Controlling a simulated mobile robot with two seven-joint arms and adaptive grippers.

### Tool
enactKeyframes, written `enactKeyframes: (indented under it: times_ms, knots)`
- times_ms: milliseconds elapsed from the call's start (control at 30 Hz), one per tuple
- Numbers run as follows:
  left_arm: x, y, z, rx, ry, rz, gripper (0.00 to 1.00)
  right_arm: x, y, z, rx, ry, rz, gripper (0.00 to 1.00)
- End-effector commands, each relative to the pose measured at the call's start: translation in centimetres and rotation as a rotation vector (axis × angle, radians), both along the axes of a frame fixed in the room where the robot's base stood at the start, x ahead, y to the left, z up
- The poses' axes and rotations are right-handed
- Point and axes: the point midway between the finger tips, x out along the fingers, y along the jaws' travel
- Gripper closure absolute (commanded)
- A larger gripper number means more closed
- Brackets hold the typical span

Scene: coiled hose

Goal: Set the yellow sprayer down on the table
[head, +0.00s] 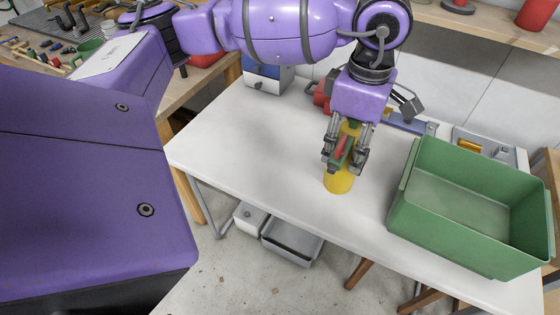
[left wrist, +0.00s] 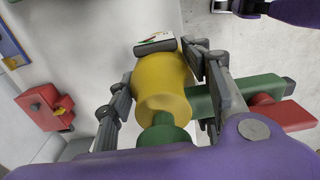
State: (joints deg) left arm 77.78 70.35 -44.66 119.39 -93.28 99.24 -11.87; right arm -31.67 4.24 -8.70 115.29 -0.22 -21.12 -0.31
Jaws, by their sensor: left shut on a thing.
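The yellow sprayer (head: 338,183) has a yellow body, a green head and a red trigger. My left gripper (head: 346,152) is shut on it from above, over the white table (head: 260,130). The yellow body points down, and I cannot tell whether its base touches the tabletop. In the left wrist view the sprayer's yellow body (left wrist: 160,80) lies between the two fingers (left wrist: 165,95). Its green head and red trigger stick out to the right there. The fingers hide part of the sprayer. My right gripper is not in view.
A green crate (head: 405,205) stands on the table at the right. A red object (head: 320,93) and a blue-edged item (head: 405,123) lie behind the gripper. A grey tray (head: 500,150) is behind the crate. The tabletop left of the sprayer is clear. The table's front edge is near.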

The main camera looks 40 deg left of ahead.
Motion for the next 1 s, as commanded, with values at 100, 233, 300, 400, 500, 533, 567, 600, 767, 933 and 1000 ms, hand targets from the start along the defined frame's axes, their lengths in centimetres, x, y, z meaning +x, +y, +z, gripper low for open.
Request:
enactKeyframes:
  times_ms: [100, 233, 300, 400, 500, 533, 567, 600, 767, 933, 1000]
  knots:
    - [0.4, 1.7, -0.2, 0.003, -0.002, 0.024, 0.92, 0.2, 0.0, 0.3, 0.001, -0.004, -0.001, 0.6]
    - [0.8, 4.7, -1.5, 0.004, -0.002, 0.027, 0.92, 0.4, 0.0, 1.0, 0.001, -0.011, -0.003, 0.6]
    - [1.2, 6.4, -2.2, 0.004, -0.002, 0.025, 0.92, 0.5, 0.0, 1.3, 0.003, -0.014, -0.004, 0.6]
    - [1.6, 8.8, -3.3, 0.003, -0.004, 0.025, 0.92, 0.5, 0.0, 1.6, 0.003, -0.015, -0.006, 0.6]
    - [1.9, 10.4, -5.4, 0.001, -0.001, 0.02, 0.92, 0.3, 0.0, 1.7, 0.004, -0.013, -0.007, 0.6]
    - [1.9, 10.8, -5.9, 0.002, -0.001, 0.02, 0.92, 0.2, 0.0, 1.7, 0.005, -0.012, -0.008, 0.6]
    - [2.1, 11.2, -6.5, 0.001, -0.002, 0.019, 0.92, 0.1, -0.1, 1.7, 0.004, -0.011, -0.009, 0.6]
    - [2.2, 11.6, -7.0, 0.001, -0.002, 0.019, 0.92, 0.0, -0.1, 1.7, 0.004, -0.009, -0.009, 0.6]
    - [2.4, 12.6, -8.4, 0.0, -0.003, 0.016, 0.92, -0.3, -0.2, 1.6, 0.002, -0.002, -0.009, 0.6]
    - [2.5, 13.5, -9.4, 0.001, -0.002, 0.017, 0.92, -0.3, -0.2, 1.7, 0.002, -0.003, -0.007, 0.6]
    - [2.5, 13.6, -10.4, -0.001, -0.001, 0.015, 0.92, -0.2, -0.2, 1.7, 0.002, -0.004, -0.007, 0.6]
